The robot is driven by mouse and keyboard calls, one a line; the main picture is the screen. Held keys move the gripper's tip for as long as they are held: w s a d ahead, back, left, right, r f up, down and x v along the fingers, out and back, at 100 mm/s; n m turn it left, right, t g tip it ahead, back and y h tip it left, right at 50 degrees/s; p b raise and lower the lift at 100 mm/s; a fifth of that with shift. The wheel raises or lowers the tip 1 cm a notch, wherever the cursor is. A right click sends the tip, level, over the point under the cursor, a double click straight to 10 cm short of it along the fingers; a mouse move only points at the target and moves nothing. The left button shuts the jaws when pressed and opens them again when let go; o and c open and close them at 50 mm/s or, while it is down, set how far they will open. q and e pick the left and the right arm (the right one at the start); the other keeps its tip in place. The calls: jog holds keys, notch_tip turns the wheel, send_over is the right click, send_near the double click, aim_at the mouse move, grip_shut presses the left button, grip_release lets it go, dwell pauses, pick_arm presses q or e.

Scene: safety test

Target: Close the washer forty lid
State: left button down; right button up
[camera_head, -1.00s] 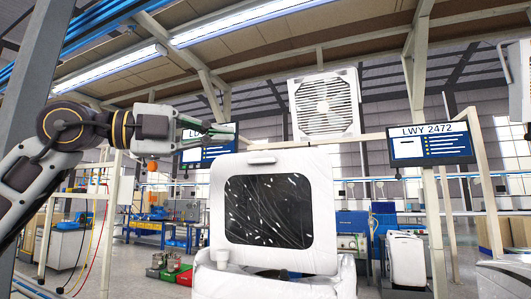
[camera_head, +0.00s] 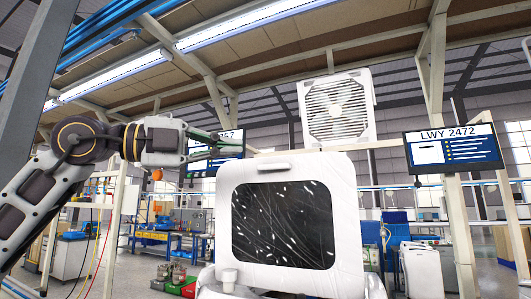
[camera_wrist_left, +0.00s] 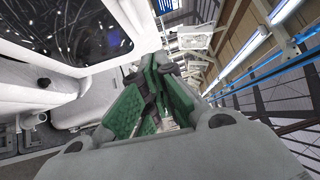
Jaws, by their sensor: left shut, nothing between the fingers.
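The white washer lid (camera_head: 342,240) stands open and upright in the head view, with a dark speckled window in its middle and a small handle on its top edge. The washer body (camera_head: 232,290) shows only in part at the bottom of the picture. My left gripper (camera_head: 238,141) is shut and empty, up beside the lid's top left corner. In the left wrist view, my left gripper's green-padded fingers (camera_wrist_left: 160,68) are together, and part of the white lid (camera_wrist_left: 85,86) with its dark window shows to their left. I cannot tell any contact. My right gripper is out of view.
A white vented fan unit (camera_head: 337,108) shows above and behind the lid. A screen reading LWY 2472 (camera_head: 453,147) hangs at the right. Another screen (camera_head: 200,168) sits behind my left gripper. Blue workbenches (camera_head: 160,236) stand farther back at the left.

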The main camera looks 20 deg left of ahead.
pick_arm(q)
jog(key=p, duration=0.4)
send_near(302, 154)
jog(key=shift+x, duration=2.2)
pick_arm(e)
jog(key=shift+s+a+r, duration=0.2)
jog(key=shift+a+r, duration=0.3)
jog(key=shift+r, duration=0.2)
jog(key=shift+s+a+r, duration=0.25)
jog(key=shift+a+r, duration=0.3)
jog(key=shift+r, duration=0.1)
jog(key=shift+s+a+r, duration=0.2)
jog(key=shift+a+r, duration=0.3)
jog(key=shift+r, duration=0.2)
pick_arm(q)
jog(key=shift+w, duration=0.1)
